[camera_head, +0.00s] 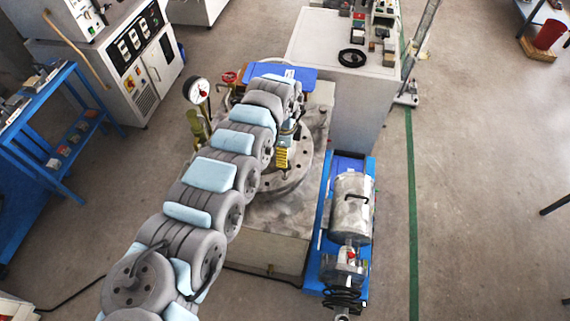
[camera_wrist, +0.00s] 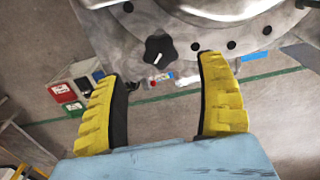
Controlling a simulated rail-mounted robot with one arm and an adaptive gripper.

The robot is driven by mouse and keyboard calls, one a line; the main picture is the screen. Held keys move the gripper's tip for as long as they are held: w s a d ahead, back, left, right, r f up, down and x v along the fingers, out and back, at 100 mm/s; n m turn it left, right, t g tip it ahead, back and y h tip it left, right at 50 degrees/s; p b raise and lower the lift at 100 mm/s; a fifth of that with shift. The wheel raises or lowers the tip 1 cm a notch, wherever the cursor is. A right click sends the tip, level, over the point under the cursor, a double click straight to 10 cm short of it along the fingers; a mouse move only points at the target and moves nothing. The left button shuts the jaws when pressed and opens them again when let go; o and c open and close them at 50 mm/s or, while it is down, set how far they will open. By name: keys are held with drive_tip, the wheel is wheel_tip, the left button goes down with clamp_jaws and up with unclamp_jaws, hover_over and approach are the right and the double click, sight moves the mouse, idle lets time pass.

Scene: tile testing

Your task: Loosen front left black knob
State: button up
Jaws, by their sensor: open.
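A black star-shaped knob (camera_wrist: 160,49) with a white mark sits at the edge of the metal test rig, seen in the wrist view. The round flange (camera_wrist: 215,12) of the rig, with several dark bolt holes, is just beyond it. My gripper (camera_wrist: 158,68) is open, with its two yellow and black fingers spread on either side of the knob's position in the picture. Nothing is between the fingers, and whether the tips are level with the knob I cannot tell. In the head view my gripper (camera_head: 281,150) is over the rig plate (camera_head: 262,222), and my arm hides the knob.
A pressure gauge (camera_head: 197,90) stands left of the rig. A motor pump (camera_head: 351,205) on a blue base stands to the right. A white cabinet (camera_head: 340,40) is behind, and a blue table (camera_head: 40,110) is at the left.

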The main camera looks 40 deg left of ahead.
wheel_tip(320, 180, down, 7)
drive_tip(key=shift+f, duration=0.1)
idle(0.3)
drive_tip(key=c, duration=1.2)
